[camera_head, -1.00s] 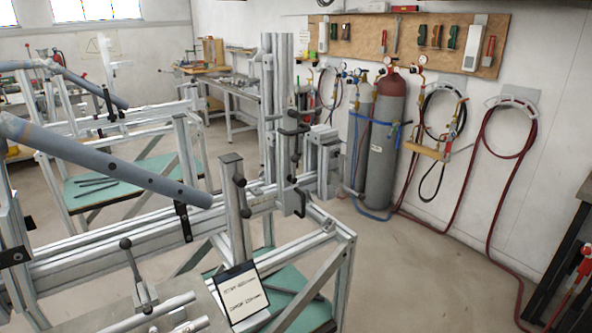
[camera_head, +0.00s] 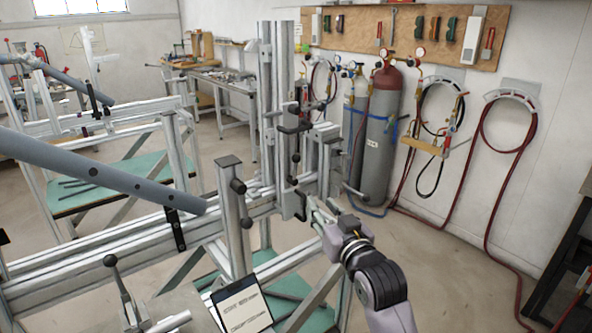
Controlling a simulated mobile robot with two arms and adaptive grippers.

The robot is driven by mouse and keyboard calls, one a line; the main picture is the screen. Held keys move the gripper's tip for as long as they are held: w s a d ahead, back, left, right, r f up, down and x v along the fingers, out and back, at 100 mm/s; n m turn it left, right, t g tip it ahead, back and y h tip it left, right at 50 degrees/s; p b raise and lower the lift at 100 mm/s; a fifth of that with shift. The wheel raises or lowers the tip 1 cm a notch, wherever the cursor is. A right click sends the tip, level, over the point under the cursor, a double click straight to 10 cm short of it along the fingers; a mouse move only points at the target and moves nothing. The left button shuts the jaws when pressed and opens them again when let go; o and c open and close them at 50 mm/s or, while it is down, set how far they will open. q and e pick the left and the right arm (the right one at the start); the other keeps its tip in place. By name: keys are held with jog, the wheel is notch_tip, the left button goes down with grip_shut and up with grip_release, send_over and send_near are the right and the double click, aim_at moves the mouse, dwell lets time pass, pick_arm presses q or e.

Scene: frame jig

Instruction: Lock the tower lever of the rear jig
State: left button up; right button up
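The near jig is a frame of aluminium profiles (camera_head: 110,240) with a tall upright tower (camera_head: 265,105) at its far end. Black levers and knobs sit on the tower's right side: an upper one (camera_head: 292,129) and a lower one (camera_head: 299,213) beside the carriage. My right gripper (camera_head: 313,207) is close to the lower black lever, its fingers pointing left toward it. Whether they touch it, and how wide they are, is too small to tell. A grey tube (camera_head: 100,172) lies above the jig's rail. My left gripper is out of view.
A second jig (camera_head: 95,120) stands behind at the left. A short post (camera_head: 232,215) with a black knob and a tablet (camera_head: 242,306) are near my arm. Gas cylinders (camera_head: 380,135) and hoses line the wall. The floor at right is open.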

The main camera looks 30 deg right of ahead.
jog(key=r, duration=0.1)
jog(key=p, duration=0.3)
send_near(296, 167)
jog(key=x, duration=0.8)
jog(key=shift+w, duration=0.15)
jog(key=shift+c, duration=0.4)
grip_shut()
